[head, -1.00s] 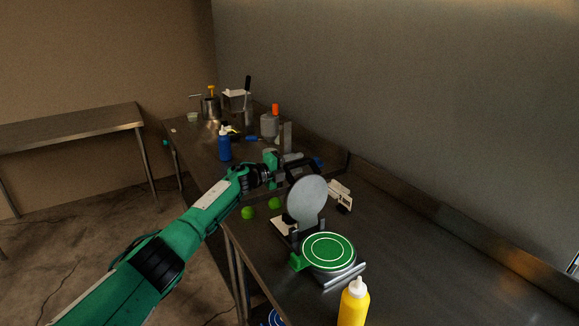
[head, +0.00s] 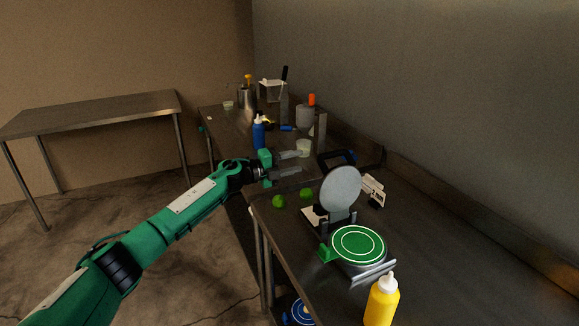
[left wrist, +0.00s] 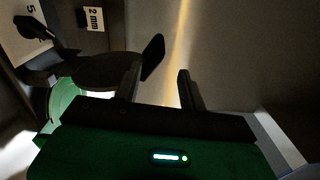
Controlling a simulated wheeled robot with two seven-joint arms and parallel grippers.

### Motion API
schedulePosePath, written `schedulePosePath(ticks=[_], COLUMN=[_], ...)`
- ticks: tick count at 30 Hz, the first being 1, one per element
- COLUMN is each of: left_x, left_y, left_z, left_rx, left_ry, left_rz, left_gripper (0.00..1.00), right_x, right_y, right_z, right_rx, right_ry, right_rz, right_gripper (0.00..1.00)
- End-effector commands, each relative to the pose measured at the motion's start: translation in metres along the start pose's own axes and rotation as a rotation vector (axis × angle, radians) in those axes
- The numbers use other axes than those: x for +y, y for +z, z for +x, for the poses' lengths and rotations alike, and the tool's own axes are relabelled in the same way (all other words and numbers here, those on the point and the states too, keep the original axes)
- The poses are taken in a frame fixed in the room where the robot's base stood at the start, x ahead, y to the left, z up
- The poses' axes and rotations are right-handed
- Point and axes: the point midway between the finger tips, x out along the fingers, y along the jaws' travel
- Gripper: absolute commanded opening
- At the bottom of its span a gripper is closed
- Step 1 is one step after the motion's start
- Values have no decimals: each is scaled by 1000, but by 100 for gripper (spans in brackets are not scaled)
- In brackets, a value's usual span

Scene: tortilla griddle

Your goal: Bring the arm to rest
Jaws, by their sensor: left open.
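My left gripper (head: 298,163) is open and empty, above the steel counter (head: 440,235). It is just left of the tortilla griddle's round grey lid (head: 341,189) and apart from it. The lid stands raised. The griddle's green round plate (head: 357,243) lies open below it, with nothing on it. In the left wrist view the two dark fingers (left wrist: 158,85) are apart with nothing between them. The dark lid and part of the green plate (left wrist: 65,95) show at the left there. My right gripper is not in view.
Two green limes (head: 279,201) lie below the gripper. A yellow bottle (head: 381,302) stands near the front. A blue bottle (head: 258,133), a grey bottle with an orange cap (head: 306,117) and pots stand behind. A bare steel table (head: 95,112) is at left, with open floor before it.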

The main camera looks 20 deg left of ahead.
Motion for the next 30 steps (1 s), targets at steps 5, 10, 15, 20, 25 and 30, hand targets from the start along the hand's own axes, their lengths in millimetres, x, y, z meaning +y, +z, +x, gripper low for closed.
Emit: schedulePosePath(ticks=[5,10,15,20,25,30], left_x=[0,0,0,0,16,47], left_y=[0,0,0,-1,-24,-69], left_z=[-11,-12,-12,-11,-1,9], left_rx=[0,1,1,0,-31,-135], left_ry=[0,-1,0,-2,-43,-126], left_rz=[0,0,0,-2,-64,-226], left_gripper=[41,41,41,41,41,41], right_x=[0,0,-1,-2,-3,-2], right_y=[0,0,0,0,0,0], right_z=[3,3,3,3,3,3], right_rx=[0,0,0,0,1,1], right_ry=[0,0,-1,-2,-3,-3], right_rz=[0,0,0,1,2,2], right_gripper=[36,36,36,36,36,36])
